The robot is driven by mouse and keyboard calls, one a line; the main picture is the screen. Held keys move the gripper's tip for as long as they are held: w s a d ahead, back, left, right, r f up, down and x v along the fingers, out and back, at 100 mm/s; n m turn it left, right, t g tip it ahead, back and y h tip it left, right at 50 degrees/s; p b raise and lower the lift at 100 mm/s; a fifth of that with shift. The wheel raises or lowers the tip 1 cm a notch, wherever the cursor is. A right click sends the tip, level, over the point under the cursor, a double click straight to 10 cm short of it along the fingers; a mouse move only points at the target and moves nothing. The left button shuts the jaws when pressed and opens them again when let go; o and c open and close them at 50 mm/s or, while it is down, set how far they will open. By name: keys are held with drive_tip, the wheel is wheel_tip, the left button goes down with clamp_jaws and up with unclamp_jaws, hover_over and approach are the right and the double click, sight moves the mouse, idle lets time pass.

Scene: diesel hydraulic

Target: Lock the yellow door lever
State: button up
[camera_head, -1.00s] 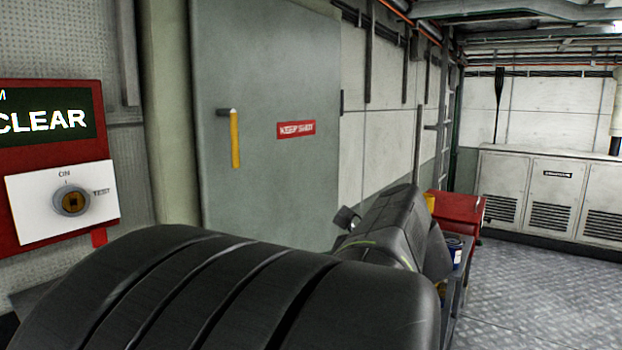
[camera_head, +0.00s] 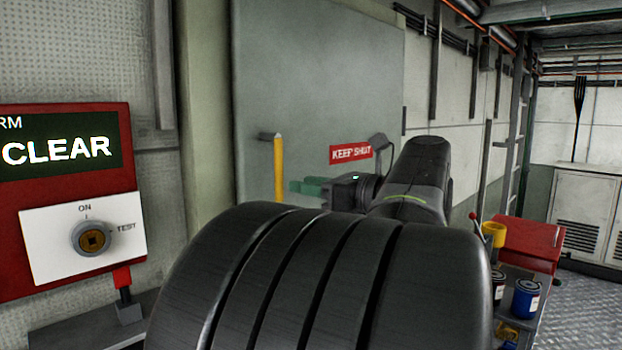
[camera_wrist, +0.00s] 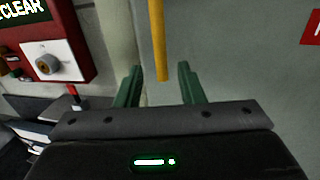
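The yellow door lever (camera_head: 279,168) hangs straight down from a dark pivot on the grey-green door (camera_head: 318,85), left of a red "KEEP SHUT" sign (camera_head: 351,152). My gripper (camera_head: 292,187) has green fingers pointing left toward the lever's lower part. In the wrist view my gripper (camera_wrist: 160,72) is open, its two green fingers apart. The lever (camera_wrist: 158,40) shows there from the top edge down to between and beyond the fingertips, its lower end in line with the gap. I see no contact. Whether the lever is between the fingers in depth, I cannot tell.
A red alarm panel (camera_head: 65,180) with a CLEAR display and an ON/TEST key switch (camera_head: 91,238) is on the left. A red toolbox (camera_head: 530,243), a blue can (camera_head: 526,299) and a yellow cup (camera_head: 494,234) stand on a bench at right. Metal floor lies beyond.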

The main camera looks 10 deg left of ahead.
sight(279, 180)
drive_tip(key=p+x, duration=0.1)
drive_tip(key=x, duration=0.6)
drive_tip(key=shift+w+a, duration=0.1)
drive_tip(key=shift+a, duration=0.2)
clamp_jaws()
